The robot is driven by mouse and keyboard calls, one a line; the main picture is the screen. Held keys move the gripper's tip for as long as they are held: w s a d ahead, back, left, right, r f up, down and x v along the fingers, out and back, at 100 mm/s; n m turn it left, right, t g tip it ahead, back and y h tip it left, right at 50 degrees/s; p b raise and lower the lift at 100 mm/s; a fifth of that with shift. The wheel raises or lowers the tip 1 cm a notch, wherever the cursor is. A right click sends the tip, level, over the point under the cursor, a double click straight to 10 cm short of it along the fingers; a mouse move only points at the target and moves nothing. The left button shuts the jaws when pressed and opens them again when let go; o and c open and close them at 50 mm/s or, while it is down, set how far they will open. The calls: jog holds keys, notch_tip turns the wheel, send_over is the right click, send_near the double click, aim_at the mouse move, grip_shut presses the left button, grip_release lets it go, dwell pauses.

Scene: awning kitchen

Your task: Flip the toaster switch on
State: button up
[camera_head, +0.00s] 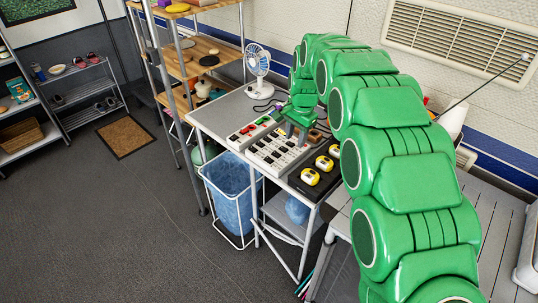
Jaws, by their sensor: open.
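No toaster can be made out, and I cannot tell which switch belongs to one. On the grey table (222,106) lies a light panel with rows of small dark-and-white switches (275,151). Beside it on the left is a narrower panel with red and green parts (250,131). On the right is a black panel with several yellow-and-white round units (310,177). My green arm arches over from the right. My gripper (294,131) points down at the back of the switch panel; it is small here, and contact cannot be told. It appears empty. The arm hides part of the table.
A white fan (258,62) with a dark cable stands at the back of the table. A shelf rack (190,68) is to the left. A blue-lined bin (232,190) stands below the table's front edge. The floor at left is clear around a brown mat (125,136).

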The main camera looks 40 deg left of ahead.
send_near(268, 159)
jog(key=shift+a+f, duration=0.15)
jog(key=shift+f, duration=1.7)
jog(key=shift+a+f, duration=0.1)
jog(key=shift+f, duration=1.7)
